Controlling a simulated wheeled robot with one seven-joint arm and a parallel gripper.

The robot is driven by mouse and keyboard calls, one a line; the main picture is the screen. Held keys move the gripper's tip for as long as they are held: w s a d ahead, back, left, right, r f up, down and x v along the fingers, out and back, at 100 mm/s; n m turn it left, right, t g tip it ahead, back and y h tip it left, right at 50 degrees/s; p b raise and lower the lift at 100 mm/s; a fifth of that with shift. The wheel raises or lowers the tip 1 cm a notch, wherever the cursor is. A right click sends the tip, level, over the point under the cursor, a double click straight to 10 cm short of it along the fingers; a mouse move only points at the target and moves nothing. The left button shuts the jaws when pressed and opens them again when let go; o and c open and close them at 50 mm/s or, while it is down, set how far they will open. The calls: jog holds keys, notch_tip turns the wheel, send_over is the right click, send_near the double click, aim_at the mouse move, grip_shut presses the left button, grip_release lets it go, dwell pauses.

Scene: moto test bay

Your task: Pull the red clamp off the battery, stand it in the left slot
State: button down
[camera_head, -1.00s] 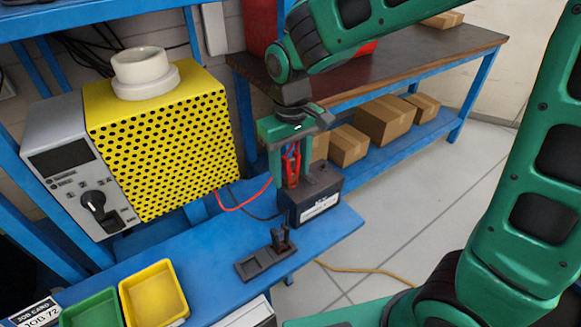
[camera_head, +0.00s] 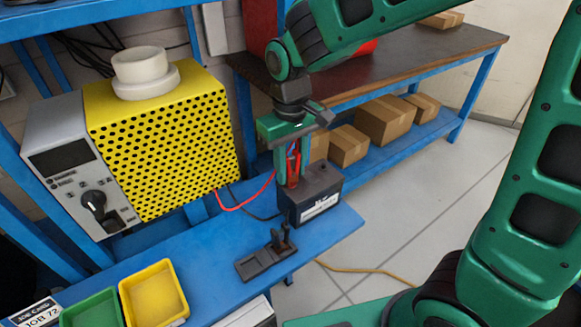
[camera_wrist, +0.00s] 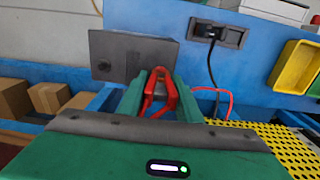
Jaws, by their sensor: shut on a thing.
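The red clamp (camera_head: 294,166) stands upright at the left end of the dark battery (camera_head: 318,205), its lower end at the battery top. My gripper (camera_head: 293,182) points down from above and is shut on the red clamp. In the wrist view the clamp (camera_wrist: 161,88) shows between my two green fingers (camera_wrist: 160,78), in front of the battery (camera_wrist: 128,60). The clamp's grip on the battery post is hidden. A dark two-slot holder (camera_head: 256,265) lies on the blue bench; a black clamp (camera_head: 282,240) stands in its right slot, and the left slot is empty.
A yellow perforated box (camera_head: 165,145) with a grey meter panel (camera_head: 75,165) stands behind at the left. A red cable (camera_head: 245,203) runs from it towards the clamp. Green and yellow bins (camera_head: 153,292) sit at the front left. Bench around the holder is mostly clear.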

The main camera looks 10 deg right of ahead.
aim_at(291, 153)
jog(key=shift+r, duration=2.75)
jog(key=shift+r, duration=0.1)
jog(key=shift+r, duration=2.45)
jog(key=shift+s, duration=0.1)
